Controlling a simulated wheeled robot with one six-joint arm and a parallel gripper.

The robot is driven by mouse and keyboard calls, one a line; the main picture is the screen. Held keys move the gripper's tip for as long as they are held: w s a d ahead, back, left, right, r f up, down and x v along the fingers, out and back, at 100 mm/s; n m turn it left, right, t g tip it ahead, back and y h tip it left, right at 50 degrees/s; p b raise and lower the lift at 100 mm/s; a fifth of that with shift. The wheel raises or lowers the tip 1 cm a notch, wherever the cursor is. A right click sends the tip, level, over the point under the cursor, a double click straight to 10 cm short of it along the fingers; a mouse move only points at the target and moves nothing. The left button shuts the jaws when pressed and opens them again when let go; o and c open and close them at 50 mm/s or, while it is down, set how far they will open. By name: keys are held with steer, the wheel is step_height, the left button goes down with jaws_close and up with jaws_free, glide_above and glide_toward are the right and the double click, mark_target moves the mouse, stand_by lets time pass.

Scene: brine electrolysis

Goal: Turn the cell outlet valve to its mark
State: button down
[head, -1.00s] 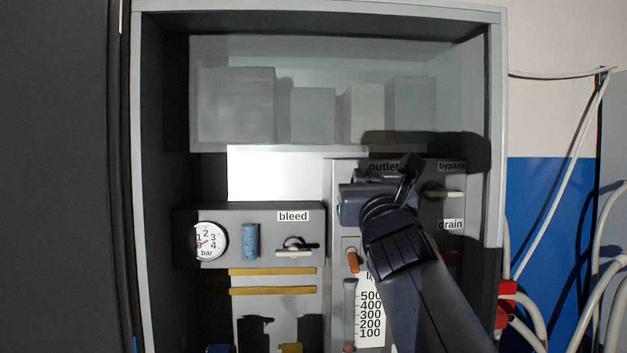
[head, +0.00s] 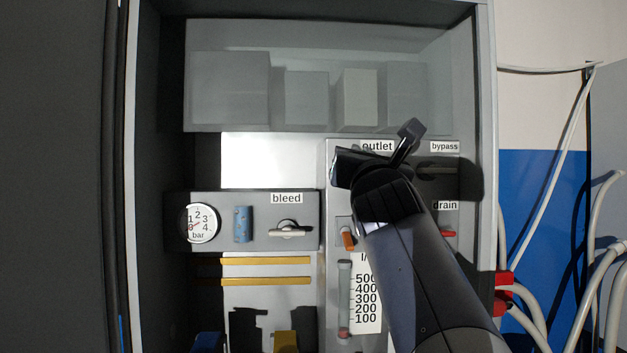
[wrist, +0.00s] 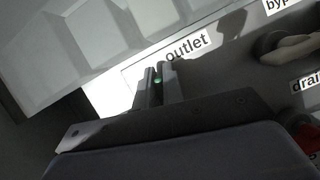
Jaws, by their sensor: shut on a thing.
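The outlet valve sits below the "outlet" label (head: 378,146) on the grey panel; in the head view my gripper (head: 372,168) covers it. In the wrist view my gripper (wrist: 160,82) has its two fingers close together just below the same label. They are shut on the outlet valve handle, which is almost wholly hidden. A small green spot (wrist: 158,81) shows between the fingers. I cannot tell the handle's angle against its mark.
Right of my gripper is the bypass handle (wrist: 290,47), with the red drain handle (head: 447,234) below. The bleed handle (head: 287,232) and gauge (head: 201,223) are further left. Cabinet walls enclose the panel.

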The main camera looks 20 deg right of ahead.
steer(key=m+b, duration=0.1)
steer(key=m+h+b, duration=0.1)
steer(key=m+g+b, duration=0.1)
steer(key=m, duration=0.1)
steer(key=shift+d+f+h, duration=0.25)
steer(key=shift+f+h, duration=0.05)
steer(key=shift+s+d+f+m+g+h+p, duration=0.1)
steer(key=shift+d+f+m+g+h+p, duration=0.45)
steer(key=shift+m, duration=2)
steer(key=shift+s+a+f+m+g+y+p, duration=0.1)
steer(key=shift+m+g+p, duration=0.6)
steer(key=shift+m+g, duration=1.25)
steer(key=shift+s+d+f+m+g+h+p, duration=0.1)
steer(key=shift+d+f+m+g+h+p, duration=0.4)
steer(key=shift+m, duration=2.6)
steer(key=shift+a+r+y, duration=0.1)
steer(key=shift+a+y, duration=0.1)
steer(key=shift+y, duration=0.05)
steer(key=c, duration=1.5)
jaws_free()
steer(key=b+v, duration=0.2)
steer(key=v, duration=0.8)
steer(key=shift+s+a, duration=0.25)
steer(key=shift+a, duration=0.05)
